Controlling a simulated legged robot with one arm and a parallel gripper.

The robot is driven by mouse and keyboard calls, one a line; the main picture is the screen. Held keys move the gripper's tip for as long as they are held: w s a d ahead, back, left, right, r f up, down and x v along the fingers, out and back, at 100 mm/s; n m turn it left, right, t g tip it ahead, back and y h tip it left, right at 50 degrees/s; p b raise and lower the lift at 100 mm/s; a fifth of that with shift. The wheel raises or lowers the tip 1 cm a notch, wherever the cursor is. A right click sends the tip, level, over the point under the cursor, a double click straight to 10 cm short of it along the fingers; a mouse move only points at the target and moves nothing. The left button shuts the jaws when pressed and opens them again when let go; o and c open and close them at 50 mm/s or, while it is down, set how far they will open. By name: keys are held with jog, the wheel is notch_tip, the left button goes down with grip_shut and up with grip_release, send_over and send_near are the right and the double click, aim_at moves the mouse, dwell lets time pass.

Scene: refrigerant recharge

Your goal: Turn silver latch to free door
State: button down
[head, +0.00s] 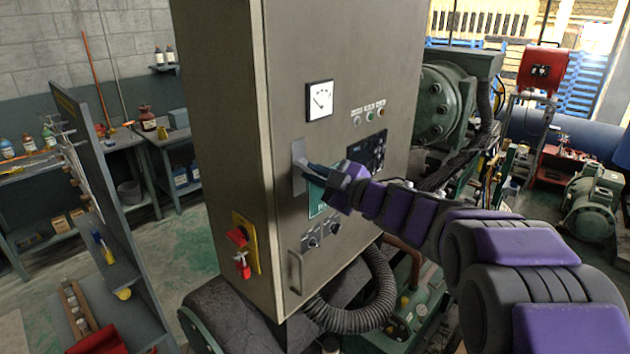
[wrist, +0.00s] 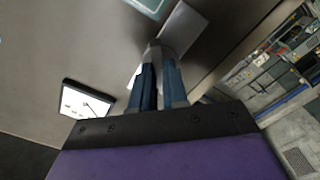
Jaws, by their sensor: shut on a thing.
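The silver latch (head: 298,168) is a plate with a handle on the left part of the grey cabinet door (head: 290,95). It also shows in the wrist view (wrist: 181,30), just beyond my fingertips. My gripper (head: 312,166) reaches in from the right, and its blue fingers (wrist: 158,82) are close together on the latch's handle. The fingers hide part of the handle, so its exact angle is hard to tell. The door looks flush with the cabinet.
A gauge (head: 319,101) sits above the latch, and a dark control panel (head: 366,153) is to its right. A red and yellow switch (head: 241,246) is on the cabinet's left side. A loop handle (head: 294,272) and a ribbed hose (head: 362,305) are low down. Open floor (head: 172,240) lies left.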

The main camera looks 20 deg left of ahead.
jog(key=shift+w+d+f+n+b, duration=0.1)
jog(key=shift+f+n+b, duration=0.05)
jog(key=shift+n+b, duration=1.4)
jog(key=shift+r+n+b, duration=0.2)
jog(key=shift+n+b, duration=0.65)
jog(key=shift+b, duration=0.3)
jog(key=shift+f+n+b, duration=0.1)
jog(key=shift+n+b, duration=1.6)
jog(key=shift+b, duration=0.4)
jog(key=c, duration=1.2)
grip_release()
jog(key=shift+p+v, duration=0.4)
jog(key=shift+v, duration=4.1)
